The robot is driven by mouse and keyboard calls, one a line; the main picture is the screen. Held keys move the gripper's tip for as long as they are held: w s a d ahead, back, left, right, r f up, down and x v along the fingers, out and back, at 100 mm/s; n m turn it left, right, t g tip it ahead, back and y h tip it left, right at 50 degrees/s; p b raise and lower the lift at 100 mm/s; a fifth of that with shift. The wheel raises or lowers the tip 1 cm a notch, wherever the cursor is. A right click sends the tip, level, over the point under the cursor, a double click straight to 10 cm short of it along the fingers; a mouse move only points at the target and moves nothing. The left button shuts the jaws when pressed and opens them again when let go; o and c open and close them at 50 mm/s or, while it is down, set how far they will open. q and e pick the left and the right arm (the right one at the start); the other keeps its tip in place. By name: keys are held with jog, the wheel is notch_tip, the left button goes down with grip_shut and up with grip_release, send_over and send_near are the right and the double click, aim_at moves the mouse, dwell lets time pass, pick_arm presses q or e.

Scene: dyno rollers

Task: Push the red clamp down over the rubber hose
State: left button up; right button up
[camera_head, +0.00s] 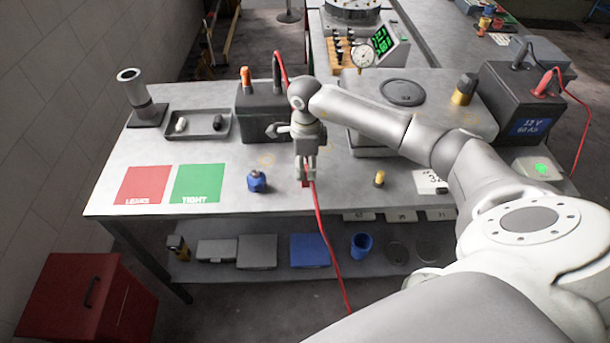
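My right gripper (306,178) points down over the front middle of the grey bench. Its fingers are close together around a small red piece, which looks like the red clamp (306,184). A red cable (325,235) runs from there over the bench's front edge and down. The fingers hide most of the clamp, and I cannot tell whether it touches the bench. I cannot clearly make out a rubber hose. A dark box (258,122) behind the gripper carries an orange-topped post and a dark post, with a red cable by them. My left gripper is not in view.
A blue knobbed part (257,181) stands left of the gripper, and a small brass part (379,178) right of it. Red (146,184) and green (199,183) mats lie at left. A dark tray (197,125) is behind them. A 12 V battery (525,105) stands at right.

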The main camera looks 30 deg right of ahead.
aim_at(306, 167)
jog(key=c, duration=0.3)
jog(key=shift+r+p, duration=2.45)
jog(key=shift+r, duration=2.1)
jog(key=shift+c, duration=0.2)
